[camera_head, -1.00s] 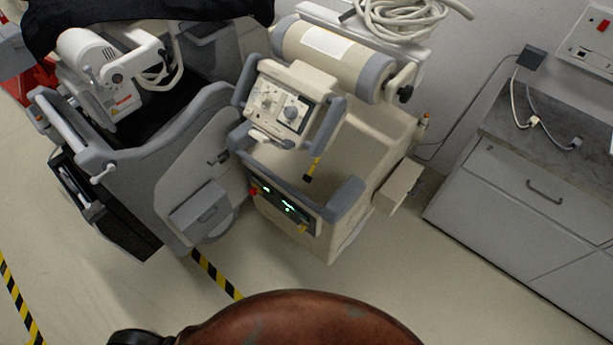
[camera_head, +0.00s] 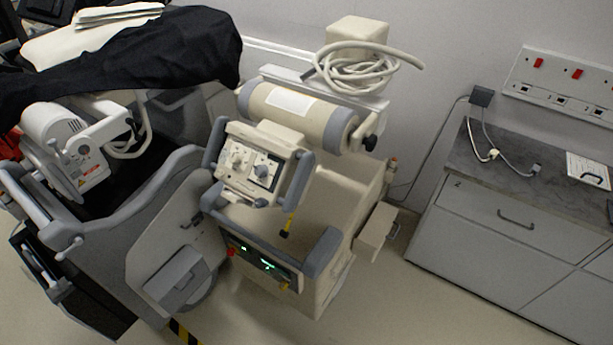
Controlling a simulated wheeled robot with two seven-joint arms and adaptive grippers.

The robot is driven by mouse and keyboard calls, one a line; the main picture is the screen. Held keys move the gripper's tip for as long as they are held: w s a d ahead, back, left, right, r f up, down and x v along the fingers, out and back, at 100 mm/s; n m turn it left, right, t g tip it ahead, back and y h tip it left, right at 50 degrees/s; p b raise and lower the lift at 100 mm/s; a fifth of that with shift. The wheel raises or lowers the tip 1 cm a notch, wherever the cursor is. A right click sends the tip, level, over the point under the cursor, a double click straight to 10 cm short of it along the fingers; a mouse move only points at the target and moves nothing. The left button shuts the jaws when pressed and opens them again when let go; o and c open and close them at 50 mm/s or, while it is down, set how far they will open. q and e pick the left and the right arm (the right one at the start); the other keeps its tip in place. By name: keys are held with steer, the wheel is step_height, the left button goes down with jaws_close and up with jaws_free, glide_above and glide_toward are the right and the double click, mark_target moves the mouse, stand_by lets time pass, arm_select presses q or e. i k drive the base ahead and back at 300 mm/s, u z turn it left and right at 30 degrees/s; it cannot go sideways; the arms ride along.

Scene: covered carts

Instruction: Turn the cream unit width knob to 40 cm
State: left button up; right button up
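The cream unit (camera_head: 340,215) stands in the middle of the head view, with a grey bumper at its front. Its tilted control head (camera_head: 250,180) has grey handles on both sides. The panel carries a light knob (camera_head: 236,158) at the left and a darker grey knob (camera_head: 262,171) at the right. The markings are too small to read, so I cannot tell which is the width knob or its setting. Neither of my grippers is in view.
A grey unit (camera_head: 150,235), partly under a black cover (camera_head: 130,60), stands close on the left. A grey cabinet (camera_head: 500,220) stands at the right. A coiled cable (camera_head: 355,72) lies behind the cream unit's cylinder. Some floor (camera_head: 420,300) is clear at the lower right.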

mark_target(235, 158)
steer(key=k, duration=1.25)
steer(key=u, duration=1.05)
steer(key=i, duration=1.05)
steer(key=u, duration=0.2)
